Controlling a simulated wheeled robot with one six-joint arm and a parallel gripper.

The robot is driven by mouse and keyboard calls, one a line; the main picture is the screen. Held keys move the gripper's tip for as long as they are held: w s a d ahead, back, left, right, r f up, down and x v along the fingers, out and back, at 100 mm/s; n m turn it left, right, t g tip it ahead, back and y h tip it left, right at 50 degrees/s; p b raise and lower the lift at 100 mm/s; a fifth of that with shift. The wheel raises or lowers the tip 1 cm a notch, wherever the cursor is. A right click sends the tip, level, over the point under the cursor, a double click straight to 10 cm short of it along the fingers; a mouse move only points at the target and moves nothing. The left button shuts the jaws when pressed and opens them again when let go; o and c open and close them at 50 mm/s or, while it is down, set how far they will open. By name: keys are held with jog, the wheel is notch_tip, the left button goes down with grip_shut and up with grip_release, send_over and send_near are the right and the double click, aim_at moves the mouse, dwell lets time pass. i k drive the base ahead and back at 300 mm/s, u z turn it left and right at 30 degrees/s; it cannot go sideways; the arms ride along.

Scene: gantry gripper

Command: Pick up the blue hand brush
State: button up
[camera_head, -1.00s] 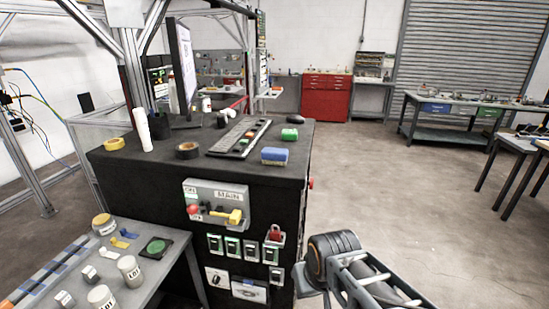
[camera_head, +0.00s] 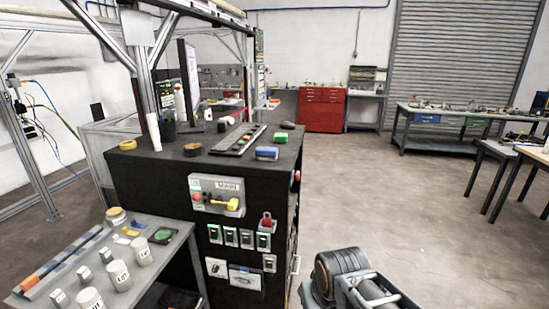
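A small blue block-like item (camera_head: 266,153) with a paler lower edge lies near the front right of the black cabinet's top (camera_head: 225,170). It may be the blue hand brush, but it is too small to make out bristles or a handle. Part of my arm (camera_head: 350,285) shows at the bottom right, in front of and to the right of the cabinet. My gripper's fingers cannot be seen, and nothing of mine is near the blue item.
A green item (camera_head: 280,138), a dark mouse (camera_head: 287,125), a keyboard (camera_head: 238,139) and tape rolls share the cabinet top. A side table (camera_head: 150,275) with cups stands at the left. Open floor (camera_head: 390,200) lies to the right, before a workbench (camera_head: 440,148).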

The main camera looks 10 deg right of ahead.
aim_at(262, 153)
jog(key=z, duration=1.15)
jog(key=i, duration=1.05)
jog(key=u, duration=2.2)
